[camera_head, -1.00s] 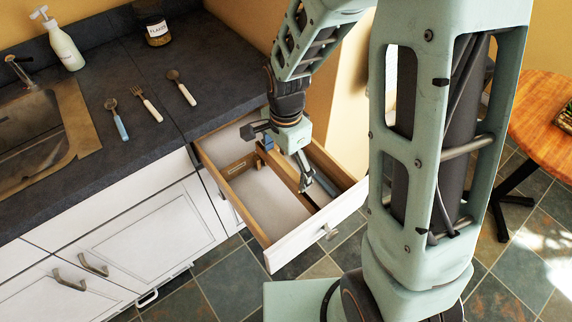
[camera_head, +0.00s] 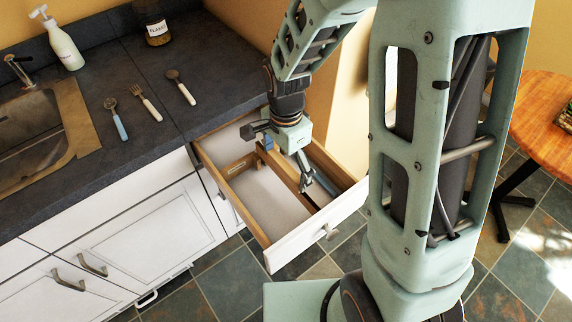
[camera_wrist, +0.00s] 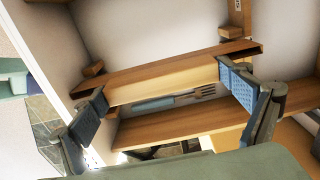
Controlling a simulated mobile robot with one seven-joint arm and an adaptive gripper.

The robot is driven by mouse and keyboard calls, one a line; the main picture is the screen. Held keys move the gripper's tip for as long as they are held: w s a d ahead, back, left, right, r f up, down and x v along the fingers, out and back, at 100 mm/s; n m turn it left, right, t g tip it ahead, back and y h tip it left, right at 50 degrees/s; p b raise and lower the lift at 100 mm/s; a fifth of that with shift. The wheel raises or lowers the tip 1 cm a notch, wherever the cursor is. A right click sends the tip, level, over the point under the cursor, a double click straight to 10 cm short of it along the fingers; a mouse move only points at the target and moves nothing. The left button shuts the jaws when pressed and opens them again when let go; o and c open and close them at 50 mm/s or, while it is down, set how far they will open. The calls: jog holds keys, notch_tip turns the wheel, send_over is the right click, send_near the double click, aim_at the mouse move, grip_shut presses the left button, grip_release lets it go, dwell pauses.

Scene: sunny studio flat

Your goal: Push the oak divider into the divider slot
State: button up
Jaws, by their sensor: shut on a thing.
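The oak divider (camera_wrist: 165,82) is a long wooden board lying between my two fingers in the wrist view. In the head view the divider (camera_head: 285,174) runs lengthwise inside the open drawer (camera_head: 287,248). My gripper (camera_wrist: 163,87) is shut on the divider, one finger toward each end; it also shows low in the drawer in the head view (camera_head: 287,164). Small wooden blocks (camera_wrist: 93,68) sit on the drawer's inside near the divider's ends. I cannot tell how deep the divider sits in the divider slot; its lower edge is hidden.
A fork (camera_wrist: 180,97) lies beside the divider in the drawer. The dark counter (camera_head: 150,75) holds several utensils, a soap bottle (camera_head: 64,46), a jar (camera_head: 154,28) and a sink (camera_head: 35,130). A round table (camera_head: 545,130) stands at the right.

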jog(key=shift+f+b, duration=2.6)
jog(key=shift+f, duration=0.35)
dwell(2.5)
jog(key=o, duration=0.8)
jog(key=shift+r, duration=0.1)
jog(key=shift+r+p, duration=2.75)
jog(key=shift+r, duration=0.75)
